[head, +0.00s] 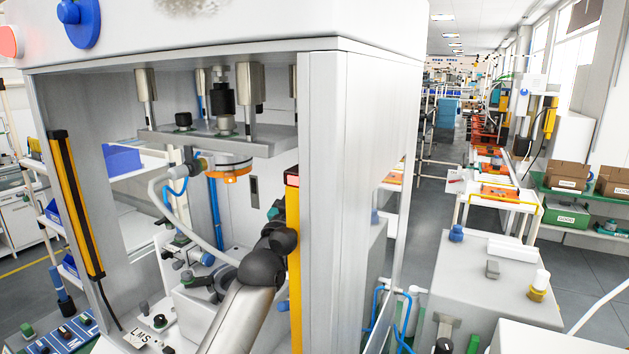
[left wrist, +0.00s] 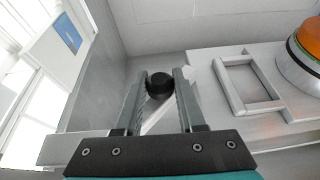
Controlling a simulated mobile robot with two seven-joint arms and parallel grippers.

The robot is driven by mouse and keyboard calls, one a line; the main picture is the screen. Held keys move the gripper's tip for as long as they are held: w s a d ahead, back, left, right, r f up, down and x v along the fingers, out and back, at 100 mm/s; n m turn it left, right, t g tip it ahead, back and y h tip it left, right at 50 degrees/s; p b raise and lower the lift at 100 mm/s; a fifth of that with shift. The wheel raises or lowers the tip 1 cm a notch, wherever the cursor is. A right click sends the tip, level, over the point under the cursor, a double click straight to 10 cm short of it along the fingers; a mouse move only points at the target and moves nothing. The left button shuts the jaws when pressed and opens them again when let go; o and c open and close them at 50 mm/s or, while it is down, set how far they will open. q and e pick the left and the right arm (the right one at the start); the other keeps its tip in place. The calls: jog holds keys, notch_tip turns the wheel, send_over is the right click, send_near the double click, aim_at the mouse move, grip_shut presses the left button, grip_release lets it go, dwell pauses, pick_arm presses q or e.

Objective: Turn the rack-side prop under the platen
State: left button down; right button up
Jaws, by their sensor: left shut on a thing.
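In the left wrist view my left gripper (left wrist: 160,99) is shut on a round black knob (left wrist: 159,86), which sits between the two finger ends. A pale bar runs slantwise behind the fingers; I cannot tell if it belongs to the knob. In the head view the grey platen (head: 218,139) hangs level inside the press frame on several posts. I cannot make out the gripper or the prop there. My right gripper is not in view.
A front post (head: 318,200) and a yellow strip (head: 294,250) stand close beside my arm. An orange-ringed part (head: 237,176) hangs under the platen. In the left wrist view a rectangular handle (left wrist: 233,92) and an orange dome (left wrist: 310,40) are right of the fingers.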

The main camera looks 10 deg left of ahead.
pick_arm(q)
jog(key=c, duration=0.7)
grip_release()
jog(key=shift+o, duration=0.9)
jog(key=shift+s+f, duration=0.1)
jog(key=b+v, duration=0.3)
jog(key=v, duration=1.2)
